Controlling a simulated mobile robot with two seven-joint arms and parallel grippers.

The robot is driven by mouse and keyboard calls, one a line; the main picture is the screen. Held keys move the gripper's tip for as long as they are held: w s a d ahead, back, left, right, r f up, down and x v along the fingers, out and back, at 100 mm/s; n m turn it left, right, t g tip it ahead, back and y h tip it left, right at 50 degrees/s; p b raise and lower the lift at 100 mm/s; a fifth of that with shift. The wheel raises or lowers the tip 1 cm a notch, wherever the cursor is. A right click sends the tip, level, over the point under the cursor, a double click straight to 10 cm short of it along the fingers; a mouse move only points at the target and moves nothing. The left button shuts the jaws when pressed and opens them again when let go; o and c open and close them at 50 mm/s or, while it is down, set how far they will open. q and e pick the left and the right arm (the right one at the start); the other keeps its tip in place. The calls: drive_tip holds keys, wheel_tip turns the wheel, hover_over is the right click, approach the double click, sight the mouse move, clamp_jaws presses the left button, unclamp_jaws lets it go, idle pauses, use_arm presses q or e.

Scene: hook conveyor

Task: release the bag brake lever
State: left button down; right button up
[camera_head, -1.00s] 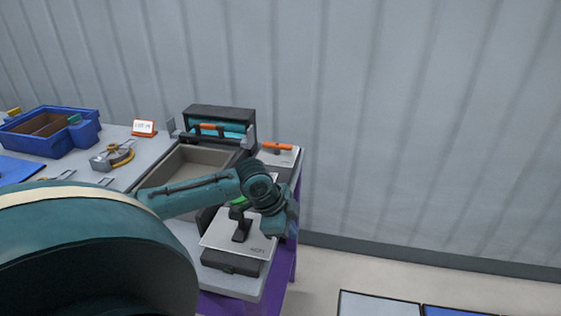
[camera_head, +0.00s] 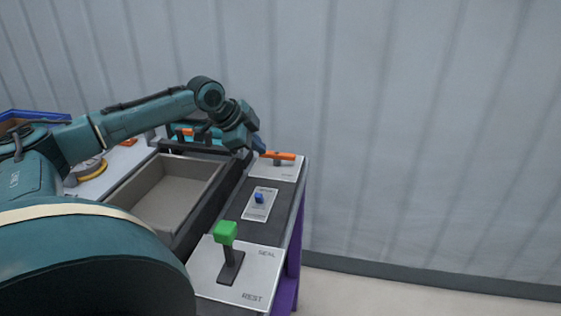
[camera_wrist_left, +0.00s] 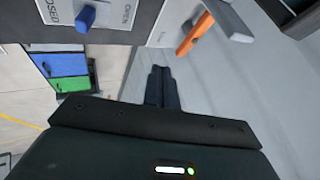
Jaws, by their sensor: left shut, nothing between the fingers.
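An orange lever (camera_head: 278,156) lies across a pale plate (camera_head: 288,172) at the far right corner of the bench. It also shows in the left wrist view, as an orange bar (camera_wrist_left: 194,36) beyond the fingertips and to their right. My left gripper (camera_head: 259,144) is just left of the orange lever in the head view, apart from it in the left wrist view. Its fingers (camera_wrist_left: 162,74) are shut with nothing between them. A lever with a green knob (camera_head: 226,232) stands upright on a plate marked SEAL and REST. My right gripper is out of view.
A small blue knob (camera_head: 259,198) sits on a plate between the two levers; it also shows in the left wrist view (camera_wrist_left: 86,18). An open grey tray (camera_head: 165,190) lies to the left. A dark frame with teal and orange parts stands behind my wrist. The ribbed wall is behind.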

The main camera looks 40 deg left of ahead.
sight(277, 155)
use_arm(q)
drive_tip(key=shift+d, duration=0.1)
drive_tip(key=p+x, duration=0.1)
drive_tip(key=x, duration=0.8)
drive_tip(key=shift+w+f, duration=0.1)
drive_tip(key=shift+w, duration=0.05)
drive_tip(key=shift+w+a+f, duration=0.1)
drive_tip(key=shift+w+a, duration=0.1)
drive_tip(key=shift+w, duration=0.3)
drive_tip(key=shift+w+a+f, duration=0.1)
drive_tip(key=shift+w+a, duration=0.1)
drive_tip(key=shift+w, duration=0.3)
drive_tip(key=shift+w+a+f+p, duration=0.15)
drive_tip(key=shift+w+a, duration=0.1)
drive_tip(key=shift+w, duration=0.2)
drive_tip(key=shift+w+a+r+p, duration=0.1)
drive_tip(key=shift+w+a+p, duration=0.05)
drive_tip(key=shift+w+a, duration=0.2)
drive_tip(key=shift+w+d, duration=0.1)
drive_tip(key=shift+w+d+n, duration=0.1)
drive_tip(key=shift+w+n, duration=0.05)
drive_tip(key=shift+n, duration=0.15)
drive_tip(key=shift+n+y+p, duration=0.3)
